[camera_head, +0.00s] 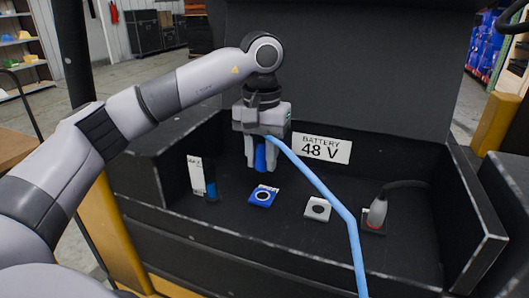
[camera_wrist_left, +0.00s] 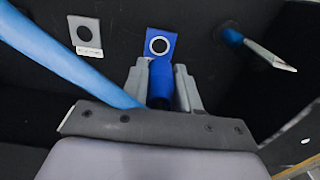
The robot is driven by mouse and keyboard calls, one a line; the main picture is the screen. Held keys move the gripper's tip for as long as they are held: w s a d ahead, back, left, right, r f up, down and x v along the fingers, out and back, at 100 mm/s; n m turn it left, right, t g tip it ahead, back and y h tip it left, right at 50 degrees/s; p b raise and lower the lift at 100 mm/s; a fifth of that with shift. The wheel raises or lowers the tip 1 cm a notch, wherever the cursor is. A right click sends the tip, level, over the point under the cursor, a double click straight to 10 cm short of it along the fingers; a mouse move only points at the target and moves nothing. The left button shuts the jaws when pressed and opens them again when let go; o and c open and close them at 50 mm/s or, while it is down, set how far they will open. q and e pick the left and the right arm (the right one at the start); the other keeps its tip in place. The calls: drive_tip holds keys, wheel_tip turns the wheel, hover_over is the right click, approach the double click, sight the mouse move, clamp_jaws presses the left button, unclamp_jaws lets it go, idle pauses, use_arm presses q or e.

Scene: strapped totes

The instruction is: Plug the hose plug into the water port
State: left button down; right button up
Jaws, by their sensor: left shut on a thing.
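My left gripper (camera_head: 260,166) points down over the compartment floor, shut on the blue hose plug (camera_head: 261,156). The plug also shows between the fingers in the left wrist view (camera_wrist_left: 161,82). A light blue hose (camera_head: 325,190) runs from it to the lower right. The blue square water port (camera_head: 263,197) with a dark round opening lies on the floor just below the plug. In the left wrist view the port (camera_wrist_left: 161,44) is ahead of the plug's tip, with a gap between them. My right gripper is not in view.
A white port plate (camera_head: 317,209) is right of the blue one. A grey plug with a red band and black cable (camera_head: 377,212) stands farther right. A white tag (camera_head: 195,174) beside a blue peg (camera_head: 211,188) stands left. Dark walls (camera_head: 470,205) enclose the compartment.

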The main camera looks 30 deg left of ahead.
sight(262, 196)
use_arm(q)
drive_tip(key=shift+f, duration=0.1)
wheel_tip(262, 196, down, 6)
drive_tip(key=b, duration=0.4)
drive_tip(key=shift+r+b, duration=0.2)
drive_tip(key=shift+b, duration=0.15)
drive_tip(key=shift+p, duration=0.35)
idle(1.8)
drive_tip(key=shift+f+b, duration=0.4)
drive_tip(key=shift+f, duration=0.25)
drive_tip(key=c, duration=0.7)
unclamp_jaws()
drive_tip(key=shift+c, duration=0.2)
drive_tip(key=shift+r, duration=0.15)
wheel_tip(262, 196, up, 7)
